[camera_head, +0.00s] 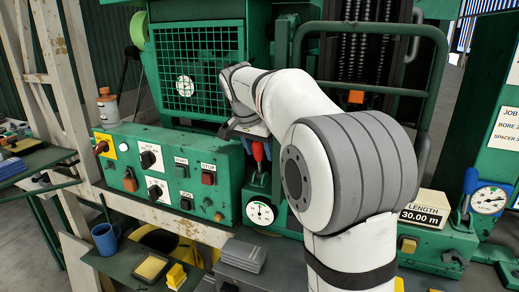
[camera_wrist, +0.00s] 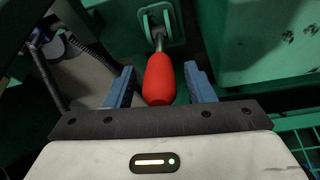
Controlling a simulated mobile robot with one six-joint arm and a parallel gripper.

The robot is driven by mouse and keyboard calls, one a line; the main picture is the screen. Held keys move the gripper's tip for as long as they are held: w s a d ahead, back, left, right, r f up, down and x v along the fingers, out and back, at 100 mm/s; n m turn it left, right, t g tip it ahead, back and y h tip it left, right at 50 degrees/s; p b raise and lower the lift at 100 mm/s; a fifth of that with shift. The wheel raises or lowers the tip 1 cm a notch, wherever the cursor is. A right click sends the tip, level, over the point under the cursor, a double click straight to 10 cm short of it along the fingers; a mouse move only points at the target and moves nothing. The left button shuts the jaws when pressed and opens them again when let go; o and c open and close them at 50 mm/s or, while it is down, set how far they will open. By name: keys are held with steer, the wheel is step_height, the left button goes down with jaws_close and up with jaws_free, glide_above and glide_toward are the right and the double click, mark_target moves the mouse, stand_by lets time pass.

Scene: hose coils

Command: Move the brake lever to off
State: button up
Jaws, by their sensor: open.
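A lever with a red grip (camera_head: 258,151) stands on a green housing above a small round dial, right of the control panel; I read no brake or off label by it. In the wrist view its red grip (camera_wrist: 159,80) lies between my two blue fingers, its metal rod running to a green bracket (camera_wrist: 157,22). My gripper (camera_wrist: 159,75) is open, one finger on each side of the grip, with a gap visible at both. In the head view my gripper (camera_head: 243,130) is just left of and above the lever, partly hidden by my arm.
A green control panel (camera_head: 165,170) with knobs and START and STOP buttons is to the left. A green mesh guard (camera_head: 198,70) stands behind. A blue-handled valve (camera_head: 470,185) and a LENGTH 30.00 m display (camera_head: 424,212) are at right. A blue mug (camera_head: 105,238) is lower left.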

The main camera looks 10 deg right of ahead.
steer(key=shift+r, duration=0.1)
steer(key=v, duration=0.7)
steer(key=shift+r, duration=0.3)
steer(key=shift+s+a, duration=0.1)
